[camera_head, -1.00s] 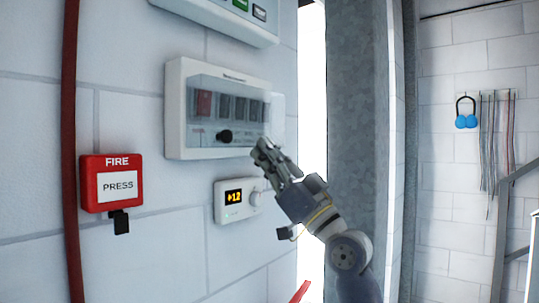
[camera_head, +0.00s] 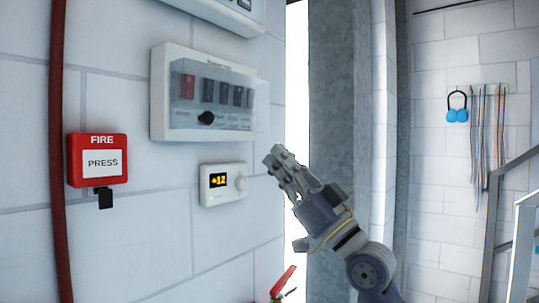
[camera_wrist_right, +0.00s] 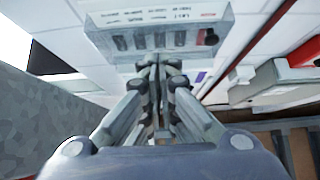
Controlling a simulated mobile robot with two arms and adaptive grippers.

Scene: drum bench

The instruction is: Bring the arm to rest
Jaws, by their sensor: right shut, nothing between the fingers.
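My right gripper (camera_head: 277,157) is shut and empty. In the head view it is in the air at the picture's middle, to the right of the thermostat (camera_head: 223,184) and below the right end of the breaker panel (camera_head: 205,148). It looks apart from the wall. In the right wrist view its closed fingers (camera_wrist_right: 158,62) point toward the breaker panel (camera_wrist_right: 160,50), which is seen ahead of them. The panel has a clear cover over a row of switches and a black knob (camera_head: 206,118). The thermostat display reads about 12. My left gripper is not in view.
A red fire call box (camera_head: 97,140) and a red pipe (camera_head: 57,150) are on the wall at left. A red lever (camera_head: 283,281) is low in the middle. A grey metal column (camera_head: 337,120) stands behind my arm.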

